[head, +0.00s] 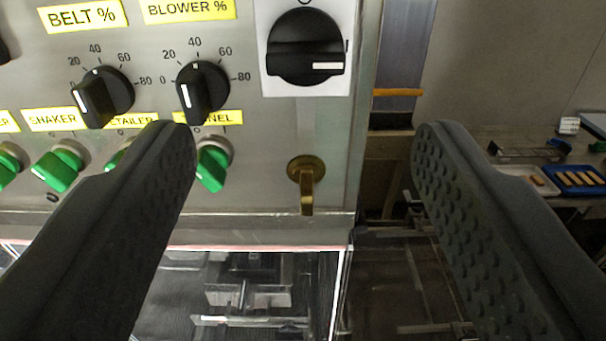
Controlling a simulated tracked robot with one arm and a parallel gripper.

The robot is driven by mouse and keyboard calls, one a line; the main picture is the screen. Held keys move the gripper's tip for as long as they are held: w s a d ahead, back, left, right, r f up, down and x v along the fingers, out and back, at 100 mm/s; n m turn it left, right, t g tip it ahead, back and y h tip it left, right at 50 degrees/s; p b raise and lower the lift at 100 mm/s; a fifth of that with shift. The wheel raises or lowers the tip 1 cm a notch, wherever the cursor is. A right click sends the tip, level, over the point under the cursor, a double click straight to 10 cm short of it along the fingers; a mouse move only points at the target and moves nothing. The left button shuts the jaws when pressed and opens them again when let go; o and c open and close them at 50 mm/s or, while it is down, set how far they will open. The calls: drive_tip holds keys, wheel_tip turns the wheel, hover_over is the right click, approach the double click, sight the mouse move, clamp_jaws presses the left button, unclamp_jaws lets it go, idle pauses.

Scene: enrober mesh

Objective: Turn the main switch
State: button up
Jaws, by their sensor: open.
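The main switch appears to be the large black rotary knob (306,48) on a white plate at the upper right of the control panel. Its white pointer mark points right, toward the "I" mark at the plate's edge. Part of an "O" shows at the plate's top edge. My gripper (302,150) is open and empty, with one finger at each side of the view. The knob lies above the gap between the fingertips, and no contact with it shows.
A brass key (307,185) sticks out below the switch. Left are the belt knob (103,97), the blower knob (202,92) and several green switches, including one (212,167) beside my left finger. A blue tray (575,180) stands on a table at right. Machinery shows below the panel.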

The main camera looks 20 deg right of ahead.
drive_tip(key=shift+b+v, duration=0.3)
drive_tip(key=shift+v, duration=1.55)
drive_tip(key=s+d+f+n+g+y+b, duration=0.1)
drive_tip(key=s+d+f+n+y+b, duration=0.1)
drive_tip(key=s+b, duration=0.3)
drive_tip(key=s+d+f+n+y+b, duration=0.1)
drive_tip(key=s+f+y+b, duration=0.2)
drive_tip(key=s+f+b, duration=0.2)
drive_tip(key=shift+s+d+f+n+g+y+b, duration=0.3)
drive_tip(key=shift+s+d+f+n+g+b, duration=0.15)
drive_tip(key=shift+s, duration=0.7)
